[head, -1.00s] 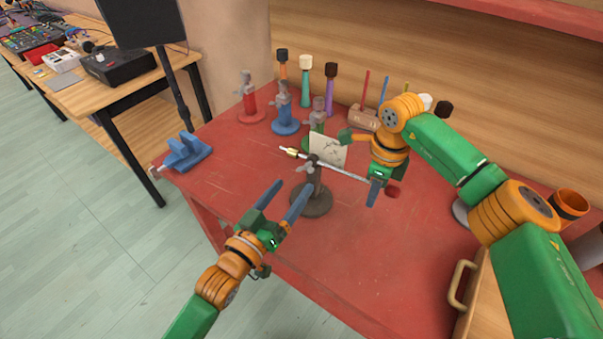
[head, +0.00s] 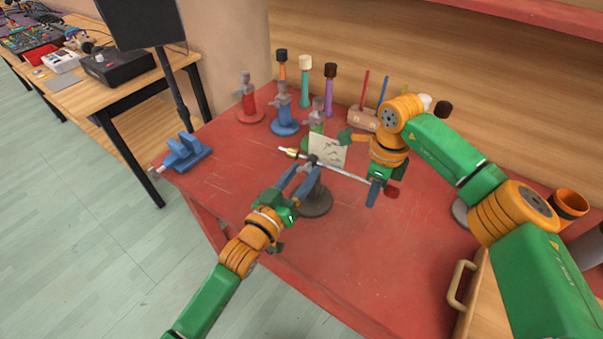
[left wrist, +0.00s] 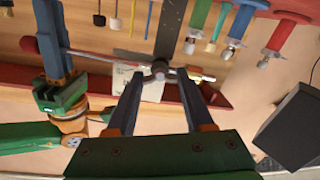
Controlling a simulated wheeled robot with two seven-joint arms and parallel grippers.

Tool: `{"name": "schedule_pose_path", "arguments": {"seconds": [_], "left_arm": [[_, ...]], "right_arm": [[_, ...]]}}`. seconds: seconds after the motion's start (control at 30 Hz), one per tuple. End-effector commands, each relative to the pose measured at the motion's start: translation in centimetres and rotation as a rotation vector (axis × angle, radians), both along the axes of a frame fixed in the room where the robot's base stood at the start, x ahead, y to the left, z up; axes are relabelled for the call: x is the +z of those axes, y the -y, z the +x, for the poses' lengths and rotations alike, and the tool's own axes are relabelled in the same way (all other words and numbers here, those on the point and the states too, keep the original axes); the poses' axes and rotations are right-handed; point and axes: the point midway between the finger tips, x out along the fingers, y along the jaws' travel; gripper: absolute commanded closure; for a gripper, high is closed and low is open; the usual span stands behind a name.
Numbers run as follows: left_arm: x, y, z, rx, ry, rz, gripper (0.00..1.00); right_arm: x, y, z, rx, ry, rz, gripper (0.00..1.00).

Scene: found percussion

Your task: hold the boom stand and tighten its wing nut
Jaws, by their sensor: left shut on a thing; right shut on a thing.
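The dark grey boom stand (head: 316,203) stands upright on the red table. Its thin boom rod (head: 345,172) slopes across the top, with a brass-coloured piece at the left end and a red end (head: 391,192) at the right. My left gripper (head: 306,171) is at the top of the post. In the left wrist view its fingers close on the grey wing nut (left wrist: 158,73) from both sides. My right gripper (head: 375,184) is shut on the boom rod near the red end, and also shows in the left wrist view (left wrist: 55,55).
Red (head: 248,108), blue (head: 284,120) and green (head: 315,135) small stands are behind. A paper card (head: 327,150) stands close behind the boom. A blue vise-like block (head: 183,152) is at the table's left corner. Mallets line the back. The front of the table is clear.

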Motion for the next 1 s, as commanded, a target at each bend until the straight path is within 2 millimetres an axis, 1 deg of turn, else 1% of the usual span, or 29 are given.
{"name": "schedule_pose_path", "arguments": {"seconds": [0.1,0.17,0.4,0.43,0.47,0.5,0.53,0.8,0.87,0.97,1.0], "left_arm": [[0.0,0.0,0.0,0.0,0.091,0.163,1.0],[0.0,0.0,0.0,0.0,0.116,0.21,1.0],[0.0,0.0,0.0,0.0,0.122,0.22,1.0],[0.0,0.0,0.0,0.0,0.122,0.22,0.43],[0.0,0.0,0.0,0.0,0.122,0.22,0.34],[0.0,0.0,0.0,0.0,0.121,0.219,0.24],[0.0,0.0,0.0,0.0,0.121,0.219,0.18],[0.0,0.0,0.0,0.0,0.122,0.217,0.18],[0.0,-0.2,-0.3,0.0,0.122,0.217,0.18],[-0.2,-1.1,-1.9,-0.001,0.119,0.218,0.18],[-0.2,-1.6,-2.9,-0.002,0.118,0.219,0.18]], "right_arm": [[0.0,0.0,0.0,0.0,0.001,0.0,1.0],[0.0,0.0,0.0,0.0,0.001,0.0,1.0],[0.0,0.0,0.0,-0.001,0.001,0.0,1.0],[0.0,0.0,0.0,-0.001,0.001,0.0,1.0],[0.0,0.0,0.0,-0.001,0.001,0.0,1.0],[0.0,0.0,0.0,-0.001,0.001,0.0,1.0],[0.0,0.0,0.0,-0.001,0.001,0.0,1.0],[0.0,0.0,0.0,-0.001,0.001,0.0,1.0],[0.0,0.0,0.0,0.0,0.001,0.0,1.0],[0.0,0.0,0.0,-0.001,0.001,0.0,1.0],[0.0,0.0,0.0,-0.001,0.001,0.0,1.0]]}}
